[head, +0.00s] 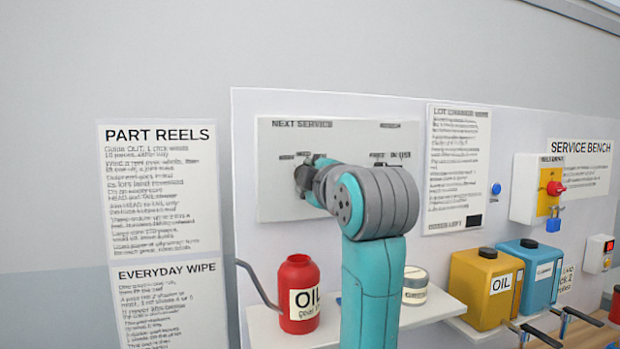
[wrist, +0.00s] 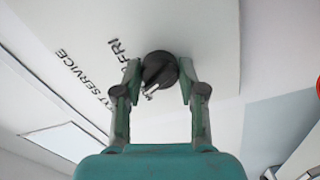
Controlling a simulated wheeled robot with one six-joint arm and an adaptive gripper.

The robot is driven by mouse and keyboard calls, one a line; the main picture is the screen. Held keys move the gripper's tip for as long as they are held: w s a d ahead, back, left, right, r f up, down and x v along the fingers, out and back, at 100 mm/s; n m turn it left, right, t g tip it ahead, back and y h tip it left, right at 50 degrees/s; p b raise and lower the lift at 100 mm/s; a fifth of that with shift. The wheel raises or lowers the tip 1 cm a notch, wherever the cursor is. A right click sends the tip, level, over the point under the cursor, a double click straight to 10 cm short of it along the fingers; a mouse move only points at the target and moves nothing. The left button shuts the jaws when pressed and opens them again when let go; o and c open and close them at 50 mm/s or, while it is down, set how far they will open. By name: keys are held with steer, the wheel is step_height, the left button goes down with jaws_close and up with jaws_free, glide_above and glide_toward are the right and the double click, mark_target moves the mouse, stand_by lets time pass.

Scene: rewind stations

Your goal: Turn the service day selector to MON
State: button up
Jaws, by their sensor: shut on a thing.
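The service day selector is a round dark knob (wrist: 158,66) on a pale panel (head: 340,205) headed NEXT SERVICE. In the wrist view my gripper (wrist: 160,78) has one fingertip on each side of the knob and is shut on it. The panel appears tilted in that view, with FRI (wrist: 118,45) lettered beside the knob. Other lettering there is partly hidden, and I cannot read which day the knob points at. In the head view my gripper (head: 308,180) is at the panel, and my arm hides the knob and much of the panel.
Below the panel a shelf (head: 262,330) holds a red oil bottle (head: 299,300) and a small tin (head: 415,285). To the right are a yellow oil can (head: 480,285), a blue can (head: 535,270) and a box with a red knob (head: 525,190). Notices (head: 160,190) hang at the left.

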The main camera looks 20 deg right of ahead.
steer(key=shift+n, duration=1.8)
steer(key=o, duration=1.1)
steer(key=shift+o, duration=0.2)
steer(key=shift+s, duration=0.1)
steer(key=s, duration=1.1)
steer(key=shift+s, duration=0.4)
